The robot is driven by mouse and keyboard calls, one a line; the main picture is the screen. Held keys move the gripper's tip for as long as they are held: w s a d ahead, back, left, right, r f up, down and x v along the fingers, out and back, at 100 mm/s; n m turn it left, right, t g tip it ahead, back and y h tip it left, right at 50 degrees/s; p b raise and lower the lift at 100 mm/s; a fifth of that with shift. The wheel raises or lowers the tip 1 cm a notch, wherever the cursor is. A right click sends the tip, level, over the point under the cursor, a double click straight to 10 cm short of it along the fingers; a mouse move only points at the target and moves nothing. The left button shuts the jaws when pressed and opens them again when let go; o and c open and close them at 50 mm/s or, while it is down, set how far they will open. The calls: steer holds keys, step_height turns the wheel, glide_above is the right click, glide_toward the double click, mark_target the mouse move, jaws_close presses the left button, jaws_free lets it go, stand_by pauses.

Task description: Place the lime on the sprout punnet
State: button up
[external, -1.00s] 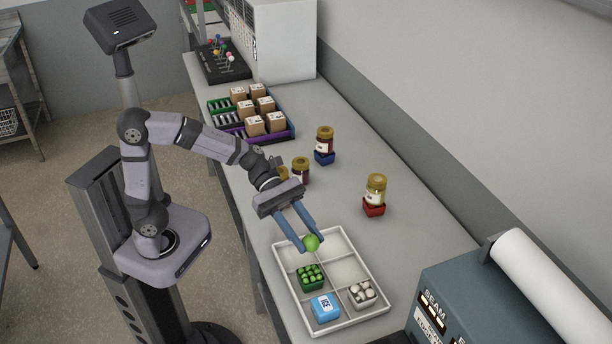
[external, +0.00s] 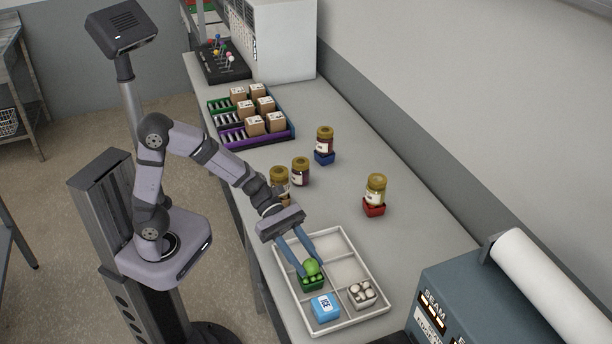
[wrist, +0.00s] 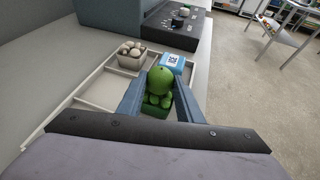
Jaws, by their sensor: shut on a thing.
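The lime (external: 312,267) is bright green and round. My gripper (external: 309,270) is shut on it, with a blue finger on each side. The sprout punnet (external: 311,285) is a small green box of round green sprouts in the white divided tray (external: 287,318). The lime is directly over the punnet, at or just above the sprouts; I cannot tell if they touch. In the wrist view the lime (wrist: 160,79) sits between the fingers and hides part of the punnet (wrist: 156,109).
In the tray, a blue ICE box (external: 325,307) is in front of the punnet and a mushroom punnet (external: 363,294) is to its right. The tray's back compartments are empty. Several jars, one on a red block (external: 374,209), stand behind. A blue-grey machine (external: 470,300) is at the right.

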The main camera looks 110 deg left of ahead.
steer(key=shift+f, duration=0.2)
steer(key=o, duration=1)
steer(key=shift+r, duration=0.15)
steer(key=shift+r, duration=0.2)
steer(key=v, duration=1.2)
steer(key=shift+f, duration=0.15)
